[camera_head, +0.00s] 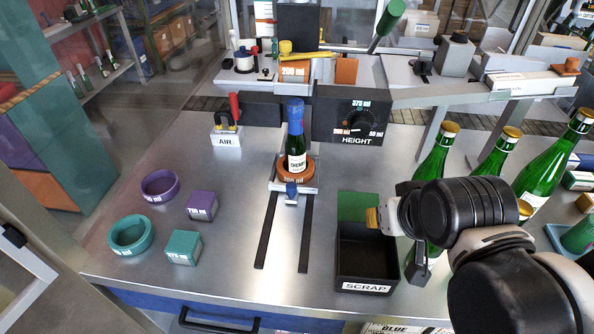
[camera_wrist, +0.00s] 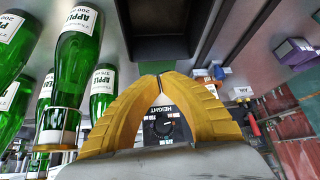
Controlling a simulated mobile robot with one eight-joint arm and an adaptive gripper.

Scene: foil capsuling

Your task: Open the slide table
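The slide table (camera_head: 296,187) is a small metal carriage at the far end of two dark rails (camera_head: 268,232) on the steel worktop. It has a blue knob (camera_head: 291,190) at its front. A green bottle with a blue cap (camera_head: 296,140) stands upright on it in an orange 200 ml ring (camera_head: 296,172). My gripper (camera_head: 372,218) is right of the rails, by the scrap bin, apart from the slide table. Its yellow fingers come together at the tips in the wrist view (camera_wrist: 162,76), with nothing visible between them.
The black scrap bin (camera_head: 365,283) stands right of the rails. Green bottles (camera_head: 436,152) stand at the right, near my arm. Purple (camera_head: 160,184) and teal (camera_head: 130,234) rings and blocks lie at left. The HEIGHT dial (camera_head: 361,118) is behind. Worktop between rails and blocks is clear.

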